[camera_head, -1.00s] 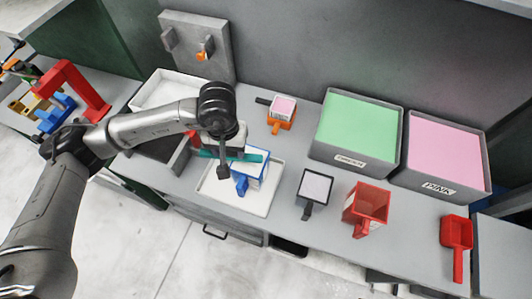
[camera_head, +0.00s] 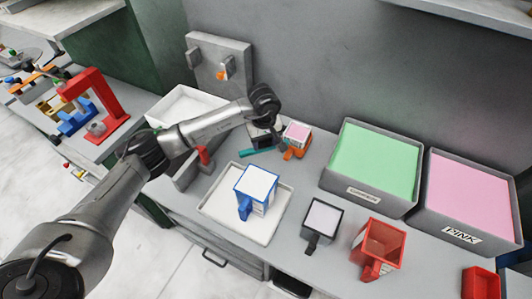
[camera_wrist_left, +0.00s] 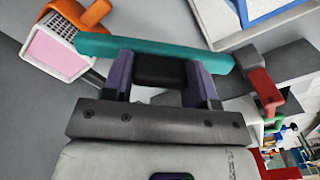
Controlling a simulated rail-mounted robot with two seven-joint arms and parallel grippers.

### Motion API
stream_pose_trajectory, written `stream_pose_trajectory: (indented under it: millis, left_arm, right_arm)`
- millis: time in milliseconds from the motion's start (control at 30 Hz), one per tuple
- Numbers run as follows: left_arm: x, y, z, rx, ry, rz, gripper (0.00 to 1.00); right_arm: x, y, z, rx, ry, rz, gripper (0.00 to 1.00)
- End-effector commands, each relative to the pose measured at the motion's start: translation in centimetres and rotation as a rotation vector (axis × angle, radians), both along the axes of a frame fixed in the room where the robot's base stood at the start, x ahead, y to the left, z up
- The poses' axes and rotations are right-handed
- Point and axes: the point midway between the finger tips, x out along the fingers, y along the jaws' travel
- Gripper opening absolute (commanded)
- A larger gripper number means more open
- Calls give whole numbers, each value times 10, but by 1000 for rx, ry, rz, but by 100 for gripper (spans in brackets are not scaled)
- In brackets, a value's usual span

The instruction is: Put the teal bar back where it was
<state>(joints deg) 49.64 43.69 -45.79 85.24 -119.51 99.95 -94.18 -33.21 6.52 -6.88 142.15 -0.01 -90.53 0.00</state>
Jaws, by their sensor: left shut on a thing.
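The teal bar (camera_head: 247,153) is in my left gripper (camera_head: 264,143), at the back of the bench just left of the orange container with pink fill (camera_head: 295,137). In the left wrist view, the teal bar (camera_wrist_left: 150,48) runs crosswise at the purple fingers of the left gripper (camera_wrist_left: 158,68), which are shut on it. Its left end is close to the orange container (camera_wrist_left: 90,15); I cannot tell whether they touch. How high the bar is above the bench is unclear. My right gripper is not in view.
A blue-rimmed white container (camera_head: 255,186) stands on a white tray (camera_head: 215,208). A grey holder with a red handle (camera_head: 204,156) is to the left. A black-rimmed container (camera_head: 322,218), a red container (camera_head: 378,245), and green (camera_head: 372,165) and pink (camera_head: 468,195) foam bins are to the right.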

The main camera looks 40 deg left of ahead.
Motion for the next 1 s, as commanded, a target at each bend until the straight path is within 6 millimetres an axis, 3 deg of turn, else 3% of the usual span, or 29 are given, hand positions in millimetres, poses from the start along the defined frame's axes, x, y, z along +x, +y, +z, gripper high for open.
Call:
stream_pose_trajectory:
  millis: [433, 1000]
  left_arm:
    - [0, -1, -45, -1, 0, -1, 27]
    - [0, 0, -55, -1, -3, -2, 27]
  right_arm:
    - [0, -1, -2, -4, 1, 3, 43]
    - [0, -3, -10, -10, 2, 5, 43]
